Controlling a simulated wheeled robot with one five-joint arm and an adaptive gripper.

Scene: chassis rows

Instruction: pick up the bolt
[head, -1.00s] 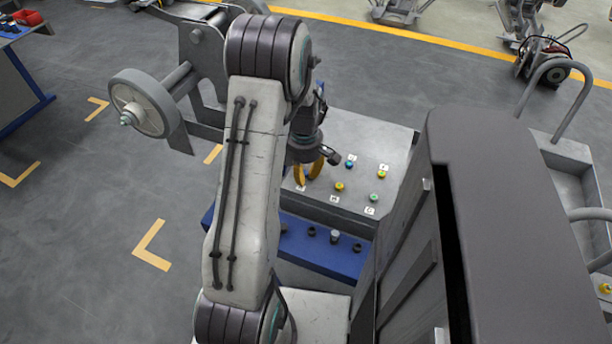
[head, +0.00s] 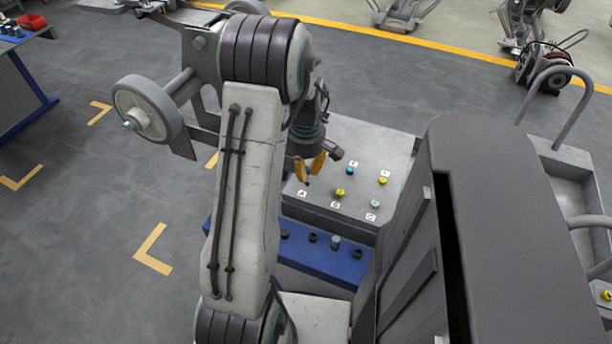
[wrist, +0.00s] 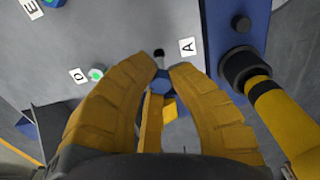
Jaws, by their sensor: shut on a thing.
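My gripper (wrist: 168,68) has yellow fingers, shut on a bolt with a blue head (wrist: 161,82) in the wrist view. The fingertips stand on either side of the bolt and hide part of it. A small dark spot lies just beyond it; I cannot tell whether this is the bolt's end or a hole. In the head view my gripper (head: 311,171) is over the left part of the grey deck (head: 315,130), by label A. A small dark blue part of the bolt (head: 307,180) shows below the fingertips.
A blue strip (head: 300,251) with several dark fittings runs along the near side. A wheeled assembly (head: 145,108) is at left.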

